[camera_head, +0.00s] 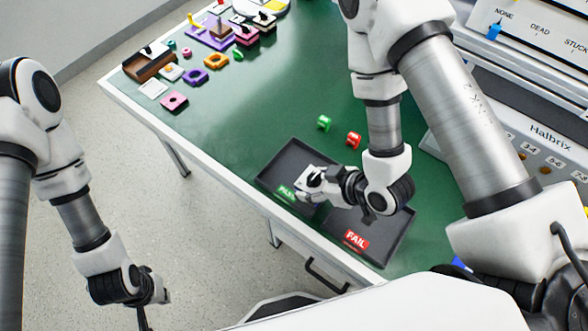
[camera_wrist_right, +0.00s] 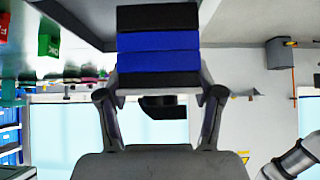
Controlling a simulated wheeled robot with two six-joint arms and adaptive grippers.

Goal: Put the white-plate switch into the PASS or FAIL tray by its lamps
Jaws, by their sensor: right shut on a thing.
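The white-plate switch (camera_head: 312,175) is in my right gripper (camera_head: 322,184), which is shut on it over the dark PASS tray (camera_head: 282,160). In the right wrist view, the fingers of my right gripper (camera_wrist_right: 160,98) flank its pale plate, and its black and blue layered body (camera_wrist_right: 158,43) extends away from them. Whether it touches the tray floor I cannot tell. The FAIL tray (camera_head: 390,238), with a red label, adjoins to the right. My arm and gripper hide part of both trays. My left gripper (camera_head: 152,292) hangs off the table at lower left; its fingers are too small to read.
A green block (camera_head: 323,123) and a red block (camera_head: 353,140) stand behind the trays. Several coloured plates and a brown box (camera_head: 150,62) lie at the table's far left. A grey Halbrix panel (camera_head: 535,145) stands at right. The green tabletop (camera_head: 245,110) is clear between.

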